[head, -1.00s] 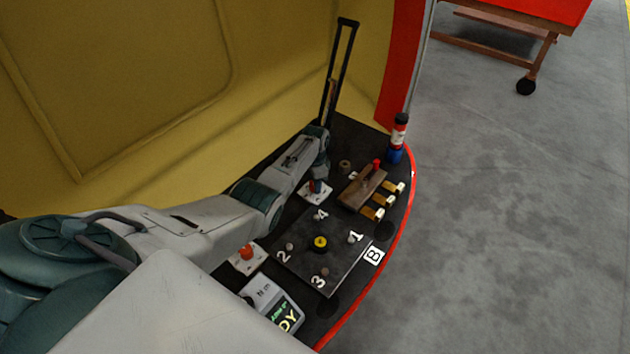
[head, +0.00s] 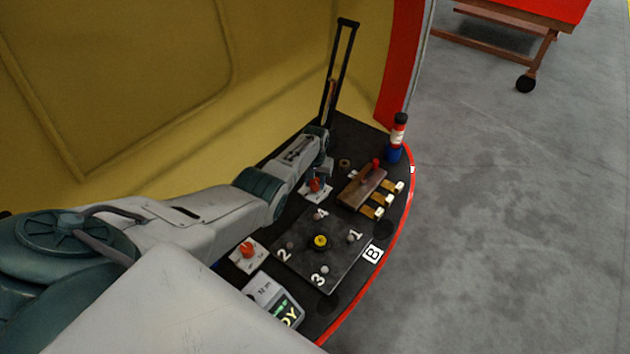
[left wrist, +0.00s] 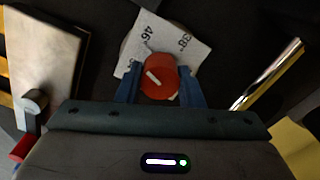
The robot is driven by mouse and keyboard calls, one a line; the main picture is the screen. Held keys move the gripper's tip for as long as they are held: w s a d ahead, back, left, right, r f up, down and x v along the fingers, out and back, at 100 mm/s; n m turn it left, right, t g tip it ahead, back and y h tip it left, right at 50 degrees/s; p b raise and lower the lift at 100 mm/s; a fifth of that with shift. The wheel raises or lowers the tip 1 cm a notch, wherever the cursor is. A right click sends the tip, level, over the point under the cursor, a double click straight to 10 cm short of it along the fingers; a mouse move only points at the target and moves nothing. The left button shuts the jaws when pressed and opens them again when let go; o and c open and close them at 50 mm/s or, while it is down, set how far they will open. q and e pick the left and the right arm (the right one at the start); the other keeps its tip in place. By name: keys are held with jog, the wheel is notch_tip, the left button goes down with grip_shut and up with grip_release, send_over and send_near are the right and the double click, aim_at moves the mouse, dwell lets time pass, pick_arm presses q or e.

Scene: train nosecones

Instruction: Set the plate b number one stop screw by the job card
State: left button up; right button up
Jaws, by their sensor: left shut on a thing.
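The dark plate B (head: 305,262) lies on the black deck, with a yellow knob (head: 320,242) in its middle. A number one stop screw (head: 352,238) stands beside the white 1, near the B label (head: 372,254). My left gripper (left wrist: 160,88) is shut around a red knob (left wrist: 158,76) with a white pointer mark. The knob sits on a white dial card (left wrist: 190,42) printed with 46 and 38. This red knob (head: 315,185) also shows behind the plate in the head view. My right gripper is not in view.
A second red knob on a white card (head: 247,251) and a N m readout (head: 275,298) stand left of the plate. A wooden block (head: 360,188) with brass pieces (head: 382,200) and a red-and-blue bottle (head: 396,140) are behind it. A red rim (head: 395,230) edges the deck.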

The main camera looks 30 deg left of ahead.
aim_at(315, 181)
pick_arm(q)
jog(key=n, duration=0.5)
jog(key=shift+n+p, duration=0.3)
jog(key=n, duration=0.5)
jog(key=shift+n, duration=0.3)
jog(key=o, duration=1)
jog(key=shift+r, duration=0.1)
jog(key=shift+r+p, duration=0.25)
jog(key=shift+p, duration=0.2)
notch_tip(315, 181, up, 9)
jog(key=shift+f+p, duration=0.2)
jog(key=shift+p, duration=1)
jog(key=shift+r, duration=0.8)
